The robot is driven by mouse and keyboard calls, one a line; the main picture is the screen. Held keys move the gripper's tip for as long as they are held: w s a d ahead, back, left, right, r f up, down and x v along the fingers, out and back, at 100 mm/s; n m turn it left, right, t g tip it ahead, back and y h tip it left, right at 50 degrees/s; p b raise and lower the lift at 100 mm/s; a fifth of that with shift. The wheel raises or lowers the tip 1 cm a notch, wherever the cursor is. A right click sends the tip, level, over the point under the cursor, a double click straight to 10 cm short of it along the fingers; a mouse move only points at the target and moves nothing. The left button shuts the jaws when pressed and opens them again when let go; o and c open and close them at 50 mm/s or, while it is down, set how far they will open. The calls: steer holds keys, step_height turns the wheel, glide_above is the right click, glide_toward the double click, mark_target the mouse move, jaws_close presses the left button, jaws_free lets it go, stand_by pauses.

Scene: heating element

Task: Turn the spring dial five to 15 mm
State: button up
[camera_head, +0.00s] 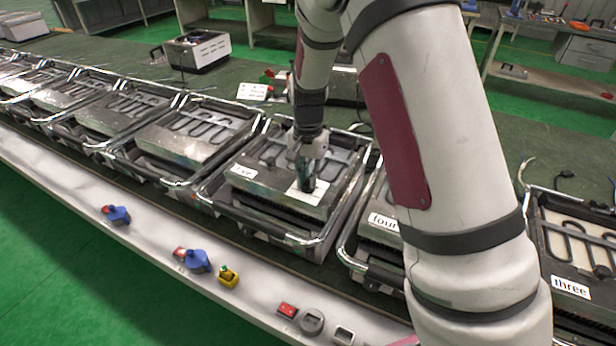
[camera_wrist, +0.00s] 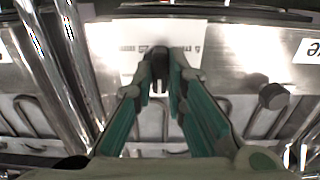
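The unit labelled five (camera_head: 243,171) stands in the row on the bench, with a metal front plate and a white scale card (camera_head: 303,195). My gripper (camera_head: 307,184) points down at that card, with its fingertips at or very near the plate. A separate dark round knob (camera_wrist: 273,96) shows to the right.
Neighbouring units labelled four (camera_head: 384,222) and three (camera_head: 571,288) stand to the right, with more units to the left. Metal rail handles (camera_head: 335,215) rise close beside my gripper. Blue (camera_head: 197,261), yellow (camera_head: 229,276) and red (camera_head: 287,310) controls line the bench's front ledge.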

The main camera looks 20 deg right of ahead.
mark_target(308, 181)
steer(key=shift+o, duration=1.3)
steer(key=shift+r, duration=0.15)
step_height(308, 181, up, 12)
steer(key=s+r+n+t, duration=0.2)
steer(key=s+r+n, duration=0.2)
steer(key=s+r, duration=0.9)
steer(key=s+f+n+t, duration=0.1)
steer(key=s+n, duration=0.4)
steer(key=s, duration=1.2)
steer(key=shift+d+f+t, duration=0.15)
steer(key=shift+f+t, duration=0.1)
steer(key=shift+t, duration=0.55)
